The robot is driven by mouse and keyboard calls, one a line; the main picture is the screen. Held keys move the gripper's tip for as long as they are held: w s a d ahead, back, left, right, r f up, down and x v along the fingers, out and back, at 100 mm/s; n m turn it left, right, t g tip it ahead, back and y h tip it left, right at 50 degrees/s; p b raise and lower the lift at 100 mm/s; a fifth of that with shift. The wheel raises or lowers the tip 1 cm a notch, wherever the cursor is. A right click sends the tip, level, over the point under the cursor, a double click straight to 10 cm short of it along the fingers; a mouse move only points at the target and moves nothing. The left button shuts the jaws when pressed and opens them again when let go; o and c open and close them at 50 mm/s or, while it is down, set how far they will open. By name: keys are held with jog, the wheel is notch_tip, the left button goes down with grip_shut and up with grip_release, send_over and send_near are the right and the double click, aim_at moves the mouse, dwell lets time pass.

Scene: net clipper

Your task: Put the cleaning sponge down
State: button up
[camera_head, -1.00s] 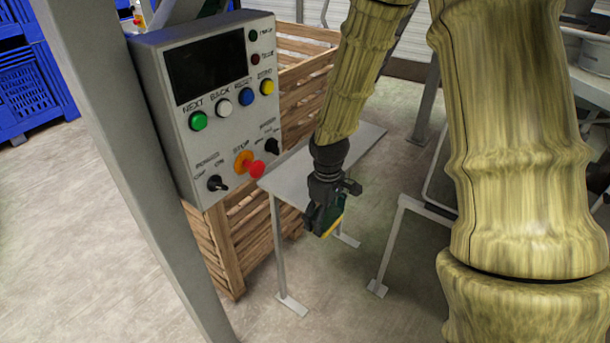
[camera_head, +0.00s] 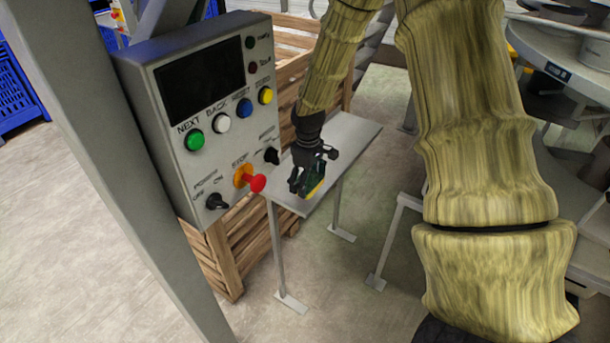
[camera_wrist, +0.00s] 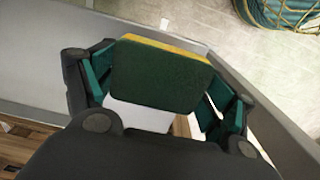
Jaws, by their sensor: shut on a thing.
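The cleaning sponge (camera_wrist: 160,78) has a dark green face and a yellow layer along one edge. It also shows small in the head view (camera_head: 317,189). My gripper (camera_head: 312,186) is shut on it; in the wrist view the teal fingers of my gripper (camera_wrist: 165,90) sit on either side of the sponge. In the head view my gripper is over the narrow grey table (camera_head: 340,147), near its front end. I cannot tell whether the sponge touches the tabletop.
A control box (camera_head: 205,110) with coloured buttons and a red stop knob (camera_head: 257,183) stands close left of my gripper. A wooden crate (camera_head: 240,240) is behind and below it. A grey post (camera_head: 125,170) rises at left. The tabletop's far part is clear.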

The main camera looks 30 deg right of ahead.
jog(key=w, duration=0.1)
jog(key=w+d, duration=0.1)
jog(key=w, duration=0.1)
jog(key=w+d+p, duration=0.1)
jog(key=shift+w+d+f, duration=0.2)
jog(key=shift+w+f, duration=0.1)
jog(key=shift+w, duration=0.05)
jog(key=shift+f+p, duration=0.55)
jog(key=shift+f, duration=1.1)
jog(key=shift+f, duration=0.2)
jog(key=o, duration=0.8)
jog(key=shift+a+r+b, duration=0.1)
jog(key=shift+r+b, duration=1.25)
jog(key=shift+r, duration=4.85)
